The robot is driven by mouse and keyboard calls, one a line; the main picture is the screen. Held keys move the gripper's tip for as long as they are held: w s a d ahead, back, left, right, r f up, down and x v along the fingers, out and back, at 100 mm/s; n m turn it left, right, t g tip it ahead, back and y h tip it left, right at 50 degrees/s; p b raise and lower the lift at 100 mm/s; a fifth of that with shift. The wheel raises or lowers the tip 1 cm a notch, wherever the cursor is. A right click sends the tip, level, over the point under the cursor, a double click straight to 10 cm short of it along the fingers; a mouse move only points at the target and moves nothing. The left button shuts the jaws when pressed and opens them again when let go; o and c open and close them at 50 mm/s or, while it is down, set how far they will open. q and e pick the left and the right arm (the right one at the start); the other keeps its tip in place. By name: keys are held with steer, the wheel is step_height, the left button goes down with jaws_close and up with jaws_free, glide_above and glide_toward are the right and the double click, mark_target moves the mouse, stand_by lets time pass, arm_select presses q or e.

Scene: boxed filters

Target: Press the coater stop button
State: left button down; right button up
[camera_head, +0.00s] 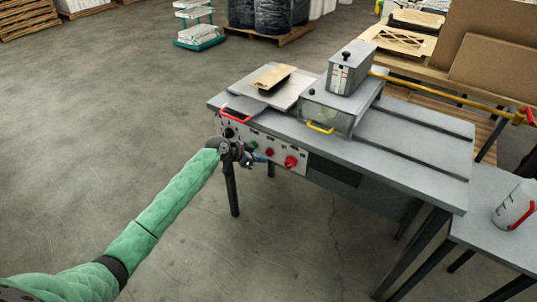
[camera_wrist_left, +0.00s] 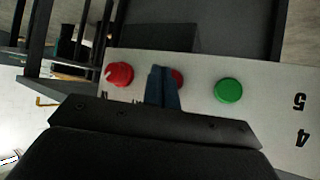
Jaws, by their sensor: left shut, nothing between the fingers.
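The coater is a grey bench machine with a light control panel (camera_head: 240,133) on its front side. The panel carries a green button (camera_head: 254,144), a red button (camera_head: 269,152) and a larger red knob (camera_head: 290,161). My left gripper (camera_head: 260,158) is shut and empty, just in front of the panel by the red button. In the left wrist view, the closed fingers (camera_wrist_left: 163,86) cover most of the red button (camera_wrist_left: 178,78). The green button (camera_wrist_left: 228,90) and red knob (camera_wrist_left: 119,75) lie on either side. I cannot tell whether the fingertips touch the button. My right gripper is out of view.
A side table (camera_head: 490,215) with a white container (camera_head: 514,207) stands at the right. The floor at the left is clear.

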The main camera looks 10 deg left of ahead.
arm_select(q)
steer(key=s, duration=0.1)
steer(key=s+a, duration=0.1)
steer(key=s+p, duration=0.1)
steer(key=s, duration=0.1)
steer(key=shift+a, duration=0.25)
stand_by(0.8)
